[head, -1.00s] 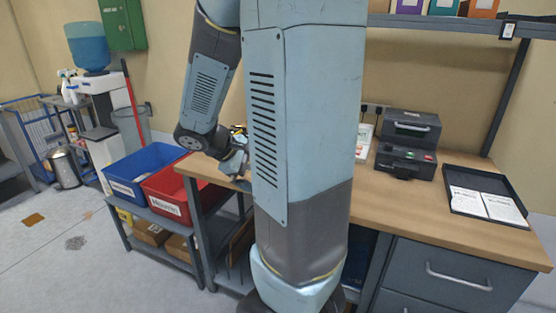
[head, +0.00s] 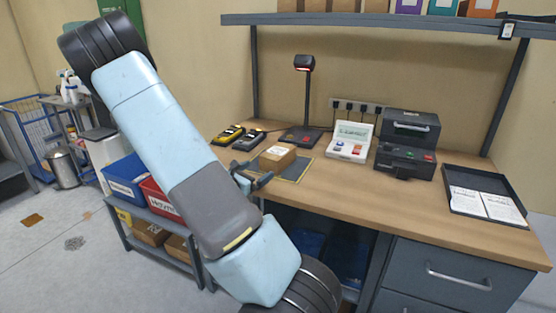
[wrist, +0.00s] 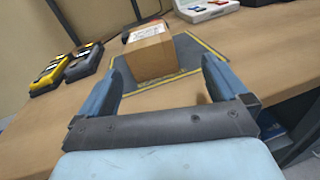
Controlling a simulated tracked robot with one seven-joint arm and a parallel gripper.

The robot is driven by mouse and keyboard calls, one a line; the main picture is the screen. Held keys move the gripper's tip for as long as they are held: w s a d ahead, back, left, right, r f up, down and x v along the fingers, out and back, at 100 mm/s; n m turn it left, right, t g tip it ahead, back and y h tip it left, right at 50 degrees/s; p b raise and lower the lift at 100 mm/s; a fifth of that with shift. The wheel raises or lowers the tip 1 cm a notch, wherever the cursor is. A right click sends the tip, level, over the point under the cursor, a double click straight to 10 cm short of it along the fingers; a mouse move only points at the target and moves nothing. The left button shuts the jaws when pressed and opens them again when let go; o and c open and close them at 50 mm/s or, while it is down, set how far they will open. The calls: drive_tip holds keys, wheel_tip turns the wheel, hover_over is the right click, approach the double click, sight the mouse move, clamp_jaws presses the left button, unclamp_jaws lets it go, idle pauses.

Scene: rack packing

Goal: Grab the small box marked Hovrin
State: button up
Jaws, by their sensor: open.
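A small brown cardboard box (head: 277,157) sits on a dark mat with a yellow border (head: 295,173) on the workbench. The box also shows in the wrist view (wrist: 153,56), with a white label on its top; I cannot read the name. My gripper (head: 256,181) is at the near edge of the mat, just in front of the box. In the wrist view my gripper (wrist: 163,76) is open, its two blue-grey fingers apart and empty. The box lies straight ahead, past the fingertips and roughly between their lines.
A white keypad unit (head: 349,141), a black printer (head: 407,150) and a black paper tray (head: 487,198) are to the right. Blue (head: 124,176) and red (head: 160,200) bins stand left.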

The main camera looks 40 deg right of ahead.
sight(274, 157)
drive_tip(key=shift+w+f+n+t, duration=0.55)
drive_tip(key=shift+f+n+t, duration=0.05)
drive_tip(key=shift+n, duration=0.1)
drive_tip(key=shift+w+d, duration=0.15)
drive_tip(key=shift+d, duration=0.05)
drive_tip(key=x, duration=1.3)
drive_tip(key=shift+w+d, duration=0.2)
drive_tip(key=c, duration=0.8)
drive_tip(key=shift+r, duration=0.1)
